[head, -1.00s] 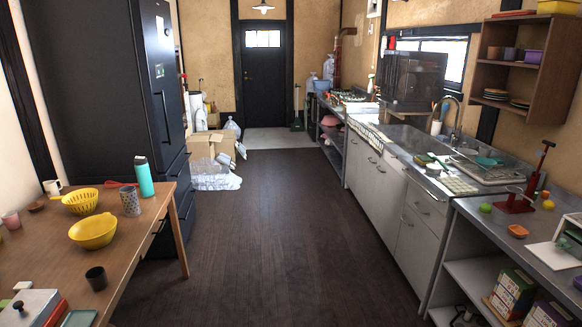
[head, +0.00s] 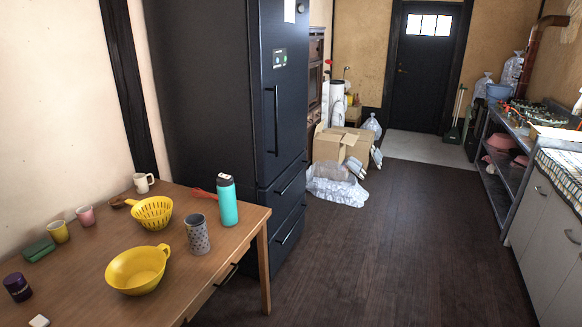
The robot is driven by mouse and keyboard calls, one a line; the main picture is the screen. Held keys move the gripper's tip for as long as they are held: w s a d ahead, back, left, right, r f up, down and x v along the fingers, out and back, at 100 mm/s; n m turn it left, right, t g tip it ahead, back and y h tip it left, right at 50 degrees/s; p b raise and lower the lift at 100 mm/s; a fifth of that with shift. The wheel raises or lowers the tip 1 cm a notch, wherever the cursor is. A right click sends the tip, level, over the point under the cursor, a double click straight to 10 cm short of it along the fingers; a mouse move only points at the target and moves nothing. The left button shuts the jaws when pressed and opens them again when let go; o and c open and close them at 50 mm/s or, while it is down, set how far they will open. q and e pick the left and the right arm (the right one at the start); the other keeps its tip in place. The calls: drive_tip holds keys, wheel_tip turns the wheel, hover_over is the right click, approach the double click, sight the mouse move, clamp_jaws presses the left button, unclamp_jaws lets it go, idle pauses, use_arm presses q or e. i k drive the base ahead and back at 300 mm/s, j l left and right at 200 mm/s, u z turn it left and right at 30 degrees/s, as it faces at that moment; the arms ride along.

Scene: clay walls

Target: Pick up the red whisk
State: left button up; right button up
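A red utensil (head: 203,193) lies on the wooden table (head: 245,222), at its far side by the black refrigerator. Its right part is hidden behind the teal bottle (head: 228,201). I cannot tell from its visible part whether it is the whisk. Neither of my grippers is in view.
Near the red utensil stand a dotted grey tumbler (head: 197,234), a yellow colander (head: 152,212) and a yellow bowl (head: 138,270). The refrigerator (head: 225,100) stands behind the table. Cardboard boxes (head: 342,145) and plastic bags are farther back. The dark floor (head: 390,250) right of the table is clear.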

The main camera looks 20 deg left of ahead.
sight(216, 198)
drive_tip(key=i+u, duration=0.4)
drive_tip(key=i, duration=0.15)
drive_tip(key=i+l+u, duration=0.2)
drive_tip(key=i+u, duration=0.2)
drive_tip(key=i+l+u, duration=0.45)
drive_tip(key=i, duration=0.15)
